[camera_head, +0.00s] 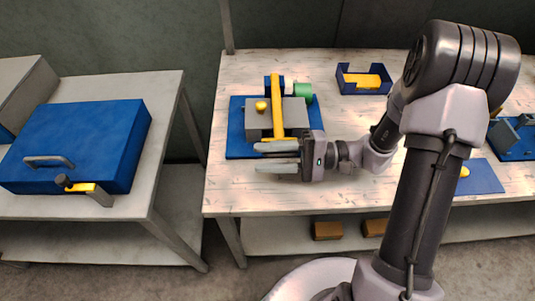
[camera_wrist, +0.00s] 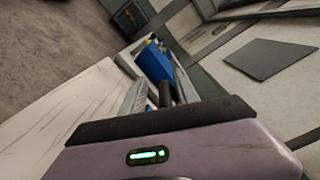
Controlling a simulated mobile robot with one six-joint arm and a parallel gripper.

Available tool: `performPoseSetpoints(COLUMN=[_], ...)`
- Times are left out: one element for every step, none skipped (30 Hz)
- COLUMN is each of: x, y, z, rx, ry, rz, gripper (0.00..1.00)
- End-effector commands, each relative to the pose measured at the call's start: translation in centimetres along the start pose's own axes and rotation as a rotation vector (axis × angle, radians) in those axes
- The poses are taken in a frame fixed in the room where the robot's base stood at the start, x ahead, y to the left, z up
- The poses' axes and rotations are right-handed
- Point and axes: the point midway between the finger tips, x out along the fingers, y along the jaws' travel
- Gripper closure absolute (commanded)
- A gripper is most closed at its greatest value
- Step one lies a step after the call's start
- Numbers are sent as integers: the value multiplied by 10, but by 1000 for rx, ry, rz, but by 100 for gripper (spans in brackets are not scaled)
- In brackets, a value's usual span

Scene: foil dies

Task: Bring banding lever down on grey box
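The grey box (camera_head: 293,117) sits on a blue base plate (camera_head: 235,140) on the middle bench. The yellow banding lever (camera_head: 277,105) runs from a blue mount at the back across the box toward the front. I cannot tell whether it touches the box top. A yellow knob (camera_head: 261,105) shows left of the lever, and a green part (camera_head: 302,91) is at the back right. The wrist view does not clearly show the box or lever.
A blue tray (camera_head: 347,84) with a yellow piece stands at the back right. A blue case (camera_head: 80,145) with a grey handle lies on the left table. A blue mat (camera_head: 480,178) and another blue fixture (camera_head: 515,138) are on the right. The bench's front left is clear.

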Motion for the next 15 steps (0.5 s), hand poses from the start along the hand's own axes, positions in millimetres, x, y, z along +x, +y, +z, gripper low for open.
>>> performPoseSetpoints(x=[0, 0, 0, 0, 0, 0, 0, 0, 0, 0, 0, 0, 0, 0, 0], y=[0, -1, -1, -1, -1, -2, -2, -2, -2, -2, -2, -2, -3, -3, -3], z=[-1, -1, -1, -1, -1, -1, -1, -1, 0, 0, 0, 0, 0, 0, 0], rx=[-2, -2, -2, -2, -2, -2, -3, -3, -3, -3, -3, -3, -3, -3, -3], ry=[2, 2, 2, 2, 2, 2, 2, 2, 2, 2, 2, 2, 2, 2, 2], rz=[-1, -1, -2, -2, -2, -2, -2, -2, -2, -3, -3, -3, -3, -3, -3], gripper=[66, 66, 66, 66, 66, 66, 66, 66, 66, 66, 66, 66, 66, 66, 66])
